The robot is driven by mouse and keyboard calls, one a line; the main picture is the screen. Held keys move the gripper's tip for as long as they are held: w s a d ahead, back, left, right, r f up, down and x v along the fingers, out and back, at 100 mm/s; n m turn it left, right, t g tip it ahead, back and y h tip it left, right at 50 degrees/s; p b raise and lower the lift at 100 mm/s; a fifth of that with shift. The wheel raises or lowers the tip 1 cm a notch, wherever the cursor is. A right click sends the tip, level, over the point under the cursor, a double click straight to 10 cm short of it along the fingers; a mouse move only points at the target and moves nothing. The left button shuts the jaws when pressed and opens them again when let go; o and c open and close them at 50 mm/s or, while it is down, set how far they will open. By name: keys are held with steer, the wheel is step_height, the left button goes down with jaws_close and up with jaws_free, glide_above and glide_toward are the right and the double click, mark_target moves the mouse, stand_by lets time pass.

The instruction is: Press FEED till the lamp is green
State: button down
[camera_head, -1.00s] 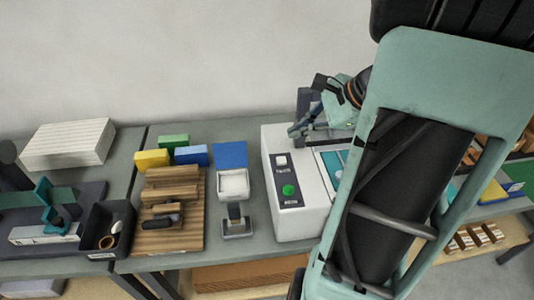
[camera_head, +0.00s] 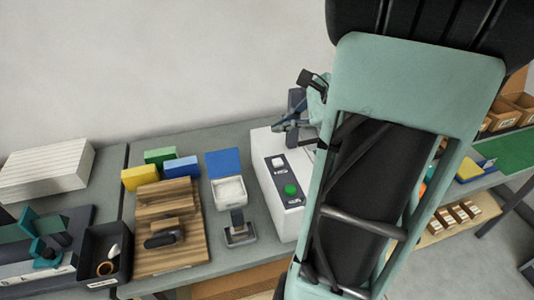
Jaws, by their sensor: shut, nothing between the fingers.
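The white machine (camera_head: 263,148) stands on the bench at the picture's middle, with a dark control panel (camera_head: 279,174) on its top. The panel has a small white square button or window (camera_head: 278,162) at its far end and a bright green round light or button (camera_head: 291,189) nearer me. The small labels are too blurred to read, so I cannot tell which one is FEED. My gripper (camera_head: 277,127) is shut and empty, just beyond the panel's far end, seemingly above the machine. My arm hides the machine's right side.
A ribbed white box (camera_head: 43,170) stands far left. Open wall space lies behind.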

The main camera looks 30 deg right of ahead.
mark_target(280, 163)
step_height(280, 163, down, 9)
steer(key=b, duration=0.7)
steer(key=shift+r, duration=0.1)
stand_by(1.4)
steer(key=shift+f+b, duration=0.4)
steer(key=shift+b, duration=0.05)
steer(key=shift+f+b, duration=0.55)
stand_by(0.5)
steer(key=shift+r, duration=0.1)
steer(key=shift+r+p, duration=0.75)
steer(key=shift+r, duration=0.1)
